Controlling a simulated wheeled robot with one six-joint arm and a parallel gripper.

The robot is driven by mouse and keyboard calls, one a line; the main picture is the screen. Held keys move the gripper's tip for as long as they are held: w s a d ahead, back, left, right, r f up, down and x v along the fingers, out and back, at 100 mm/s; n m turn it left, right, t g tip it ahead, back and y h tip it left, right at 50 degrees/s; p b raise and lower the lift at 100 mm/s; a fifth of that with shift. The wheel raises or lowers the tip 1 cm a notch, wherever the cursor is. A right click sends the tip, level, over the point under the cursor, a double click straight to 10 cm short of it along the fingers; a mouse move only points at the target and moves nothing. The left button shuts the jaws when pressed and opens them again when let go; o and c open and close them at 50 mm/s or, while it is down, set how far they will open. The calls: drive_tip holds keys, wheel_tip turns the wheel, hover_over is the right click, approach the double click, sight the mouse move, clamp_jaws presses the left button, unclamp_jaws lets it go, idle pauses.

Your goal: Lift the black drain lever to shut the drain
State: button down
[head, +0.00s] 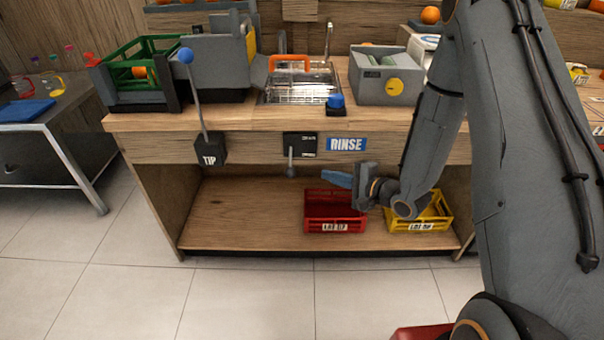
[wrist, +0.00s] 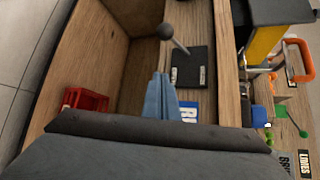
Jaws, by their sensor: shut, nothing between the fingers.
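The black drain lever (head: 291,162) hangs down from a black plate (head: 300,144) on the counter's front, with a dark ball at its lower end. In the wrist view the lever's ball (wrist: 165,31) and its black plate (wrist: 189,68) show beyond my fingertips. My gripper (head: 332,177) has blue fingers, pressed together and empty. In the head view it is to the right of the lever's ball and slightly lower, pointing left. In the wrist view the shut fingers (wrist: 162,80) end short of the lever, with a visible gap.
A blue RINSE sign (head: 346,144) is right of the plate. A second lever, on the TIP box (head: 209,150), stands to the left. A red crate (head: 334,209) and a yellow crate (head: 420,214) sit on the shelf below my gripper. The shelf's left side is clear.

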sight(290, 161)
drive_tip(key=w+a+f+p, duration=0.1)
drive_tip(key=w+a+p, duration=0.1)
drive_tip(key=a, duration=0.6)
drive_tip(key=shift+w+a+f, duration=0.25)
drive_tip(key=shift+w+f, duration=0.05)
drive_tip(key=shift+w, duration=0.55)
drive_tip(key=shift+a+r, duration=0.1)
